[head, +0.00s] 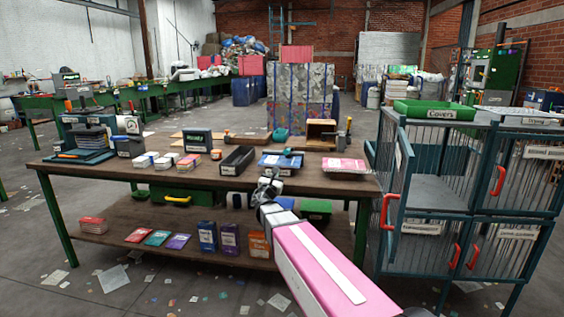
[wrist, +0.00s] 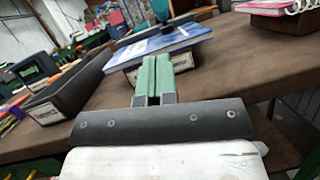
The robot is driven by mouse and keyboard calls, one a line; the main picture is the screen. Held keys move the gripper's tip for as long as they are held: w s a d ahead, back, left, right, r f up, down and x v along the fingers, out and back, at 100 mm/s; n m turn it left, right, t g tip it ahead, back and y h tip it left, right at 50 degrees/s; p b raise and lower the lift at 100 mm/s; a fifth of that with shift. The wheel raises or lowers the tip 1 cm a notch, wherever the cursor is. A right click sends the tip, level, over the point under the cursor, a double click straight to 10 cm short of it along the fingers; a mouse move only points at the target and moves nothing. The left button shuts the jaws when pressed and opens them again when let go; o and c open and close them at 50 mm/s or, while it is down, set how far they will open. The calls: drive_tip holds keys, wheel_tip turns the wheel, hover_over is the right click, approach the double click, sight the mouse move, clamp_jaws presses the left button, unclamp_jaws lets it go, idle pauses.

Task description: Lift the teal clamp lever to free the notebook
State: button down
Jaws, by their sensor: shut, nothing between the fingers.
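The blue notebook (head: 270,161) lies near the front edge of the wooden workbench, and it also shows in the wrist view (wrist: 160,43). The teal clamp lever (wrist: 160,9) stands above the notebook, at the top of the wrist view. A dark clamp part (wrist: 181,21) lies across the notebook below the lever. In the head view the lever (head: 289,151) is small and its angle is hard to tell. My gripper (wrist: 154,60) is shut and empty, its green fingers pointing at the notebook's near side, apart from the lever. In the head view my gripper (head: 270,178) is at the bench's front edge.
A black open bin (head: 237,160) stands left of the notebook; a pink spiral notebook (head: 343,165) lies to the right. Behind are a teal tape dispenser (head: 281,134) and an open wooden box (head: 321,131). A barred cage (head: 440,190) stands right of the bench.

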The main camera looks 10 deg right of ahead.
sight(288, 152)
drive_tip(key=shift+w, duration=0.1)
drive_tip(key=x, duration=1)
drive_tip(key=shift+f, duration=0.1)
drive_tip(key=shift+r, duration=0.2)
